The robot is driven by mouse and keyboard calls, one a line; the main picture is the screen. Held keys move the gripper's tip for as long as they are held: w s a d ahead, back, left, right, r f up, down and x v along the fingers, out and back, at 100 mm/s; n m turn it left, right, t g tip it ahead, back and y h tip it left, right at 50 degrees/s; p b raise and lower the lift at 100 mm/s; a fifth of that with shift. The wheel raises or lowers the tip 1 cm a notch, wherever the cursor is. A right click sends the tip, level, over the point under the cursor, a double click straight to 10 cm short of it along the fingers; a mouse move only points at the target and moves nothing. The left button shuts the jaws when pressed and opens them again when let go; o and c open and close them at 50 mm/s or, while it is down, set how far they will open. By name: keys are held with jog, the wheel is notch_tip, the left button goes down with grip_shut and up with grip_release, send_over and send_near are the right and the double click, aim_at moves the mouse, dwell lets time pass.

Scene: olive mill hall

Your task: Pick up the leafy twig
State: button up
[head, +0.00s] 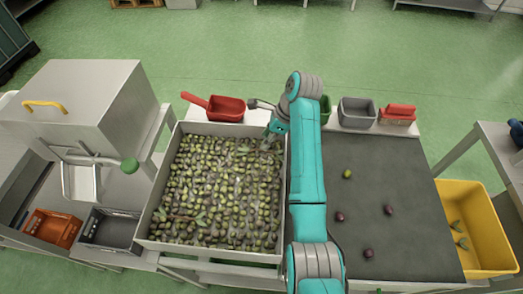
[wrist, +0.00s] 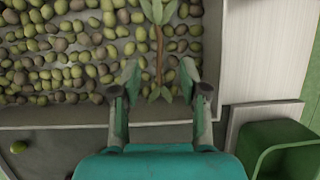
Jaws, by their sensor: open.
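The leafy twig (wrist: 158,48) lies on the olives near the edge of the shallow bin, with a thin brown stem and green leaves at both ends in the wrist view. My gripper (wrist: 158,78) is open, its two fingers on either side of the twig's lower leafy end. I cannot tell how high the fingertips are above it. In the head view my gripper (head: 270,136) is over the bin's far right corner, and my arm hides much of that spot. The olive bin (head: 212,247) is full of green and purple olives.
A red scoop (head: 226,108), a grey tub (head: 357,112) and a red brush (head: 397,114) stand along the far edge. A dark belt (head: 385,165) with a few loose olives lies right of the bin. A green tub (wrist: 280,150) is near my gripper.

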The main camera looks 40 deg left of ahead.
aim_at(262, 152)
jog(key=shift+x, duration=3)
jog(key=shift+d, duration=0.1)
grip_shut()
